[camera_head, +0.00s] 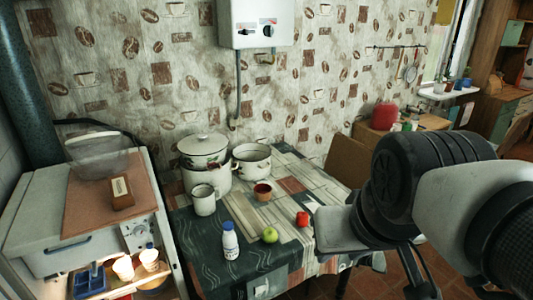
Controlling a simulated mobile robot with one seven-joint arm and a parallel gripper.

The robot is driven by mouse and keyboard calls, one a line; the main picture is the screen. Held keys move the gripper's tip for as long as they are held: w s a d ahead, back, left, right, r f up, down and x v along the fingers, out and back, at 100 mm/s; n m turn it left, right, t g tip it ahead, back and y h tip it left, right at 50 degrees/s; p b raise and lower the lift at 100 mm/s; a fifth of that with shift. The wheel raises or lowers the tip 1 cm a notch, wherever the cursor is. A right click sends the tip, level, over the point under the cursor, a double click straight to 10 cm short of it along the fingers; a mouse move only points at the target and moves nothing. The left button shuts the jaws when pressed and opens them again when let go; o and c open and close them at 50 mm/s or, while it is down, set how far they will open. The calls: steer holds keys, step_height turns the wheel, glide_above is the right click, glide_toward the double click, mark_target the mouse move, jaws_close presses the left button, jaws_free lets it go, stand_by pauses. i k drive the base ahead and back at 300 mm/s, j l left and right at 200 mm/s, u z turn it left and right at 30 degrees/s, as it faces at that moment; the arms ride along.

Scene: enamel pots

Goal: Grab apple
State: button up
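A green apple (270,234) sits on the patterned tablecloth of the table (290,190), near its front edge. A small red object (302,218) stands just right of and behind the apple. A white bottle with a blue cap (230,241) stands to its left. My arm fills the right of the head view, to the right of the apple and apart from it. Dark parts at the arm's lower end (420,280) may be my gripper, but its fingers cannot be made out clearly. Nothing touches the apple.
A lidded enamel pot (204,162), an open pot (252,160), a white mug (203,199) and a small brown-red cup (262,191) stand behind the apple. A stove-like cabinet (75,225) is at left. The cloth right around the apple is mostly clear.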

mark_target(269, 235)
steer(key=i+l, duration=0.2)
steer(key=i, duration=0.2)
steer(key=i+l+z, duration=0.15)
steer(key=i, duration=0.25)
steer(key=i+l, duration=0.15)
steer(key=i, duration=0.25)
steer(key=k+l+z, duration=0.05)
